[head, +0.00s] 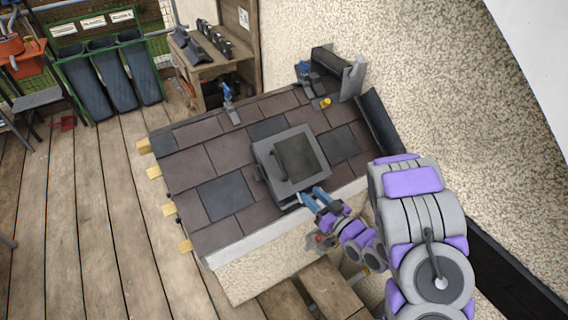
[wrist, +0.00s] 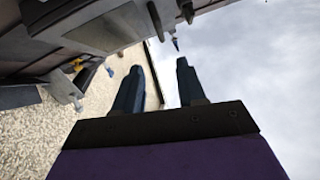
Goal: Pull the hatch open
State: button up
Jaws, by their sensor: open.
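The hatch (head: 265,150) is a grey square frame with a dark pane, set in the tiled roof model. It looks shut or nearly so; a dark strip shows under its lower edge. My gripper (head: 311,197) is at this lower edge, its blue fingers spread. In the wrist view the two dark fingers of my gripper (wrist: 158,88) stand apart with nothing between them. A grey and dark structure, likely the hatch and roof, fills the upper left there. A small dark pointed part shows beyond the fingertips. I cannot tell whether the fingers touch the hatch.
Dark tiles (head: 222,198) surround the hatch. A blue-handled tool (head: 230,103) and a yellow item (head: 325,102) lie near the roof's upper edge. A green rack (head: 70,65) and a wooden shelf (head: 203,70) stand behind. The plank floor (head: 85,210) at left is clear.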

aim_at(283, 168)
jog(key=b+x, duration=0.2)
jog(key=x, duration=1.4)
jog(key=shift+w+a, duration=0.25)
jog(key=shift+w, duration=0.05)
grip_shut()
